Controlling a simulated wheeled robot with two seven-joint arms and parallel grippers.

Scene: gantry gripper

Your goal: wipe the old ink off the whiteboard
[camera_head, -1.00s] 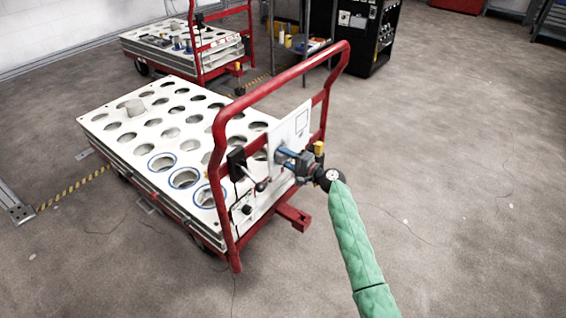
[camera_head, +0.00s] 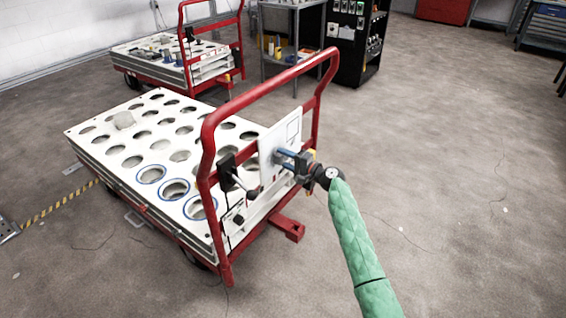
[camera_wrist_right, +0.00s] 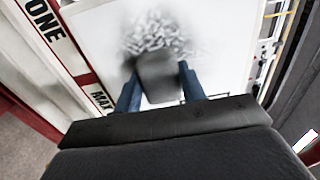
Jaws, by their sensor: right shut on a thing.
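The whiteboard (camera_head: 270,160) is a small white panel upright on the red handle frame of the near cart. A small outlined square shows on its upper part. In the right wrist view, the whiteboard (camera_wrist_right: 215,62) carries a dense patch of dark grey ink scribbles (camera_wrist_right: 158,32). My right gripper (camera_head: 284,156) is at the board's face. Its blue fingers (camera_wrist_right: 158,80) are shut on a dark grey eraser-like block (camera_wrist_right: 158,76), which lies just below the scribbles and covers part of the board. I cannot tell whether the block touches the board. My left gripper is not in view.
The near cart has a white top (camera_head: 118,155) with many round holes, some blue-rimmed. Its red handle (camera_head: 270,80) surrounds the board. A second cart (camera_head: 165,55) and a dark tool rack (camera_head: 355,40) stand behind. The floor on the right is clear.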

